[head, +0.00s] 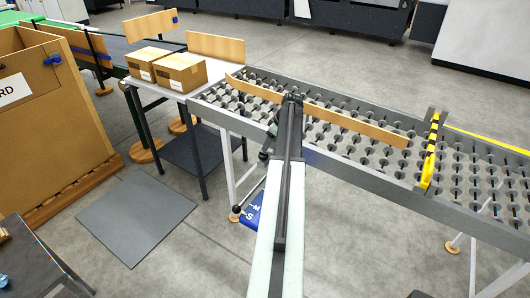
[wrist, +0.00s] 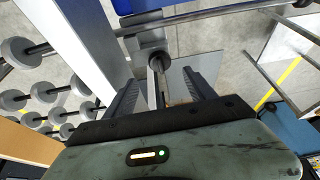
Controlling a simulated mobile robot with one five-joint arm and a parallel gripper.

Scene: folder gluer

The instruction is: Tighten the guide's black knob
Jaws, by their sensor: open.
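A round black knob (wrist: 159,62) on a short stem shows in the wrist view. It is between the two fingers of my gripper (wrist: 161,76), near their tips. The fingers are open, with a visible gap on both sides of the knob. In the head view, the wooden guide (head: 352,124) lies along the top of the wheeled conveyor. My arm reaches to the conveyor's near side rail and crosses in front of the guide. The dark parts of my gripper (head: 267,146) show just left of the arm. I cannot make out the knob in the head view.
The wheeled conveyor (head: 460,213) runs rightward, with a yellow-and-black bar (head: 430,155) across it. Two cardboard boxes (head: 180,72) stand on a table at its left end. A blue step (head: 251,212) is on the floor below. A grey mat (head: 137,217) lies on open floor.

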